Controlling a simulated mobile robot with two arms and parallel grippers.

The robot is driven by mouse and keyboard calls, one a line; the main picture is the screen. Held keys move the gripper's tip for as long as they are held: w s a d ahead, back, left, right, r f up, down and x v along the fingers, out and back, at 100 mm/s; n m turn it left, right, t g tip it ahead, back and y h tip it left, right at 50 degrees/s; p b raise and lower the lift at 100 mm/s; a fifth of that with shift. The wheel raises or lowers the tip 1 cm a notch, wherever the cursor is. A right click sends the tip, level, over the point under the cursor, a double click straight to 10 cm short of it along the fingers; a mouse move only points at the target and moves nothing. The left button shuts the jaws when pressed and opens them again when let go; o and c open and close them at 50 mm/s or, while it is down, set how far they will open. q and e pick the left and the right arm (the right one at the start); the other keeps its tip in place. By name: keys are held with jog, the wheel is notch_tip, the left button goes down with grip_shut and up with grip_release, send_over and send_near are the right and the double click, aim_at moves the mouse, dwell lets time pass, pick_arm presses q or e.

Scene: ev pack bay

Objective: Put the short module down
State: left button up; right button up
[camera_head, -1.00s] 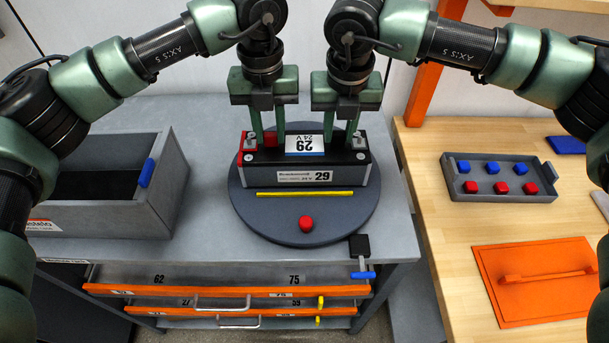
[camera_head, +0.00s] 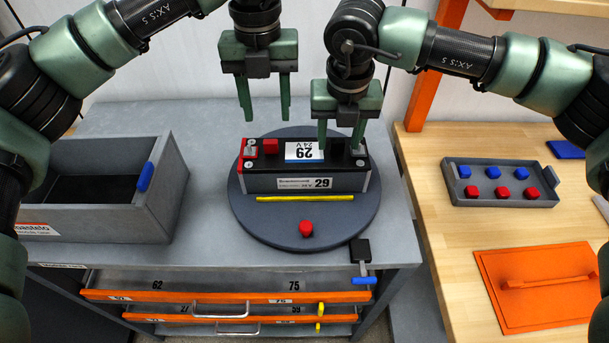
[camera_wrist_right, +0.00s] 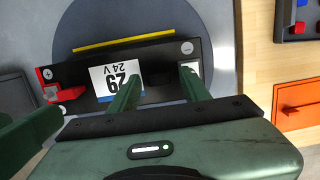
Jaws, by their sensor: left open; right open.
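The short module (camera_head: 260,184), a black and grey block labelled 29 and 24 V with a red left end, sits flat on the round dark turntable (camera_head: 305,236). It also shows in the right wrist view (camera_wrist_right: 160,60). My left gripper (camera_head: 264,118) is open and empty, raised above and behind the module's left part, apart from it. My right gripper (camera_head: 340,148) is open, its fingers at the module's top near the right end. In the right wrist view my right gripper's fingers (camera_wrist_right: 160,88) stand apart over the top; whether they touch it is unclear.
A yellow strip (camera_head: 305,198) and a red knob (camera_head: 306,229) are on the turntable in front of the module. A grey open bin (camera_head: 165,200) stands left. A tray (camera_head: 500,198) of red and blue caps and an orange lid (camera_head: 540,290) lie on the wooden bench right.

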jog(key=shift+r, duration=0.3)
pick_arm(q)
notch_tip(320, 180, up, 4)
jog(key=shift+r, duration=0.25)
pick_arm(e)
notch_tip(320, 180, up, 11)
jog(key=s, duration=0.1)
jog(key=shift+s+r, duration=0.15)
jog(key=shift+s, duration=0.2)
